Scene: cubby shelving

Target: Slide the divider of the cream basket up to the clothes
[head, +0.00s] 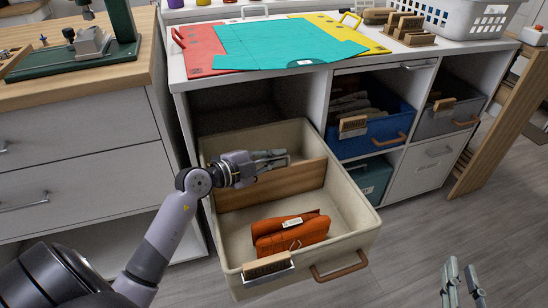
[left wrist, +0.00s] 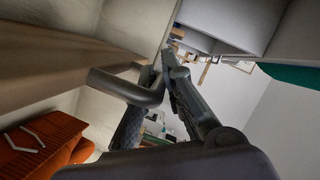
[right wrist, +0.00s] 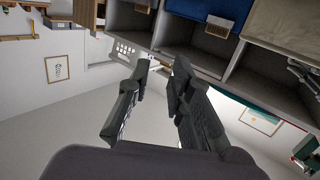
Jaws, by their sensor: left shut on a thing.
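The cream basket (head: 345,225) is pulled out of the shelving. Its brown wooden divider (head: 250,194) stands upright across the inside, around the middle. The folded orange clothes (head: 290,238), with a white tag, lie in the front part, and bare basket floor shows between them and the divider. They also show in the left wrist view (left wrist: 45,140). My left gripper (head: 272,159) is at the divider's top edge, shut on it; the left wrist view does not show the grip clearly. My right gripper (head: 462,282) is open and empty, low at the right, away from the basket.
A blue basket (head: 375,135) and a grey basket (head: 445,115) sit in cubbies on the right, with a teal bin (head: 370,178) below. Coloured folders (head: 285,45) and a white crate (head: 465,15) are on the top. The floor on the right is clear.

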